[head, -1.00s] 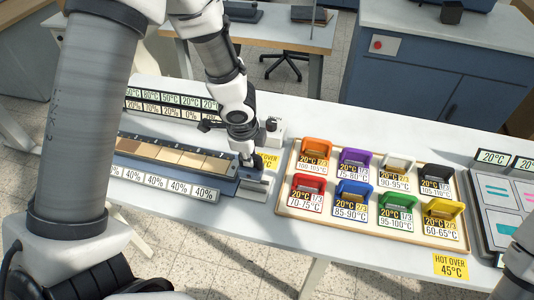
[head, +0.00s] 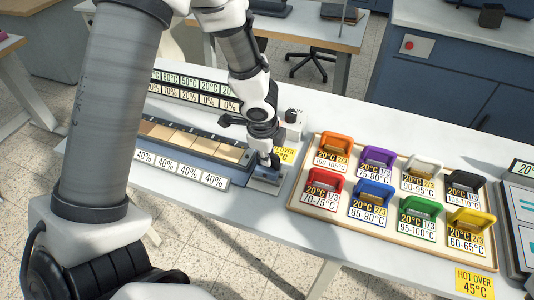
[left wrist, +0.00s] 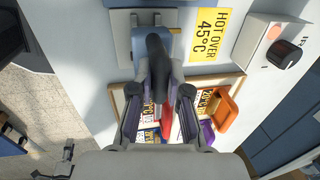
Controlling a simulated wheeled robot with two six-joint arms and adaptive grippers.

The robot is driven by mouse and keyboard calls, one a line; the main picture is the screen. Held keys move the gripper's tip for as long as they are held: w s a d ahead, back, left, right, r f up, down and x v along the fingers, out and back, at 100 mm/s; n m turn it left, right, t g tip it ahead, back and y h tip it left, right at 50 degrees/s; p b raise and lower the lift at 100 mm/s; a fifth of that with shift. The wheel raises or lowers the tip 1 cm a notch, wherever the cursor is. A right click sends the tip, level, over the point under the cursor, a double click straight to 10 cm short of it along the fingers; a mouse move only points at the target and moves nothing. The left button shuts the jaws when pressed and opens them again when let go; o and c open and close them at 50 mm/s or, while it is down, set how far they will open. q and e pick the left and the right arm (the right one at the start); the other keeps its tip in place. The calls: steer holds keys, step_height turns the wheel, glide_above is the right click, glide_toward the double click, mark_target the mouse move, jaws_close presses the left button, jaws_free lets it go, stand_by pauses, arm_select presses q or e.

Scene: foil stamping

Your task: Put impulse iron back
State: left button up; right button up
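The impulse iron (left wrist: 139,46) is a small blue-grey block with a dark upright handle (left wrist: 157,60), seen in the left wrist view. It is at a light grey stand (head: 266,179) at the right end of the long blue rail; I cannot tell whether it rests fully on it. My left gripper (head: 268,163) is over the stand in the head view. In the left wrist view its fingertips (left wrist: 158,75) lie on both sides of the handle and look closed on it. The iron's underside is hidden.
A wooden tray (head: 313,212) with several coloured-handled blocks stands right of the stand. A yellow hot-warning label (head: 285,154) and a white switch box (head: 293,121) lie close behind. The long rail with tan pads (head: 195,141) runs left. Bare table shows in front of the rail.

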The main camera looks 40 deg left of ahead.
arm_select(q)
steer(key=o, duration=0.4)
steer(key=shift+s+r, duration=0.1)
steer(key=shift+s, duration=0.05)
steer(key=shift+r, duration=0.2)
steer(key=r+p, duration=0.2)
steer(key=r, duration=0.2)
steer(key=s+r+p, duration=0.1)
steer(key=r+p, duration=0.2)
steer(key=r, duration=0.1)
steer(key=s+r+p, duration=0.1)
steer(key=r+p, duration=0.2)
steer(key=r, duration=0.1)
steer(key=shift+s+d+r, duration=0.1)
steer(key=shift+d+r, duration=0.15)
